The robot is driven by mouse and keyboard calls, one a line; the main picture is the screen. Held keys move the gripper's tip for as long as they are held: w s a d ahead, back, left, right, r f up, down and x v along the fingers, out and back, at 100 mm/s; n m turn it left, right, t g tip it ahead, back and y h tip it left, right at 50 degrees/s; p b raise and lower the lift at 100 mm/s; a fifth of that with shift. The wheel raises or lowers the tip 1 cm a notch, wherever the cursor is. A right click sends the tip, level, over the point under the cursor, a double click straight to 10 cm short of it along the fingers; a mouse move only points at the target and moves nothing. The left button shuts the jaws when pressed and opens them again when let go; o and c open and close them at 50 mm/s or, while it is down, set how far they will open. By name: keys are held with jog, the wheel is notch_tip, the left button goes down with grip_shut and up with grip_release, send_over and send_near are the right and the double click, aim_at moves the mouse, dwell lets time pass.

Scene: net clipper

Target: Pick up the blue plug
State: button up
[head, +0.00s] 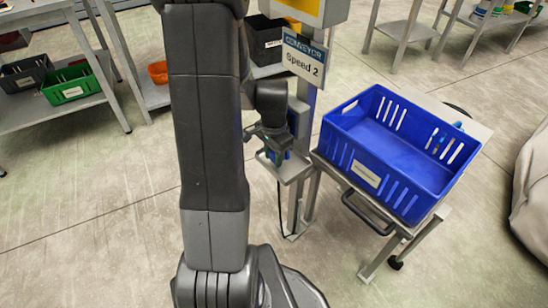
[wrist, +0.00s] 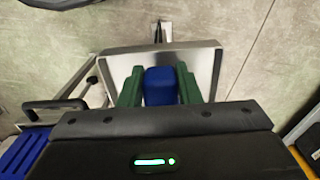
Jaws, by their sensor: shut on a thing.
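The blue plug (wrist: 160,86) is a small rounded blue block in the middle of the wrist view. My gripper (wrist: 159,88) has its two green fingers on either side of the plug, shut on it. Behind the plug is a small grey metal shelf (wrist: 206,62); I cannot tell whether the plug touches it. In the head view my gripper (head: 272,146) is over the same small shelf (head: 290,171) on the conveyor post, and a bit of the blue plug (head: 279,158) shows below the fingers. My arm hides part of this area.
A large blue crate (head: 348,161) stands on a wheeled cart (head: 392,226) right of the shelf. The post carries a "CONVEYOR Speed 2" sign (head: 303,60). Shelving with bins (head: 70,83) is at the left. The floor in front of the cart is clear.

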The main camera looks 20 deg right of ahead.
jog(key=s+d+r+p, duration=0.1)
jog(key=s, duration=1.7)
jog(key=shift+d, duration=0.2)
jog(key=shift+r, duration=0.1)
jog(key=w+a+r+p, duration=0.4)
jog(key=w+r+p, duration=0.1)
jog(key=w, duration=0.3)
jog(key=w+a+r+y+p, duration=0.1)
jog(key=w+a+r+p, duration=0.3)
jog(key=w+p, duration=0.3)
jog(key=shift+w+r+p, duration=0.3)
jog(key=shift+w+r, duration=0.15)
jog(key=shift+r, duration=0.2)
jog(key=shift+d, duration=0.2)
jog(key=shift+w+d, duration=0.3)
jog(key=shift+d, duration=0.6)
jog(key=shift+w+d, duration=0.25)
jog(key=shift+d, duration=0.6)
jog(key=shift+w+d, duration=0.3)
jog(key=shift+d, duration=0.6)
jog(key=shift+w+d, duration=0.2)
jog(key=shift+d, duration=0.35)
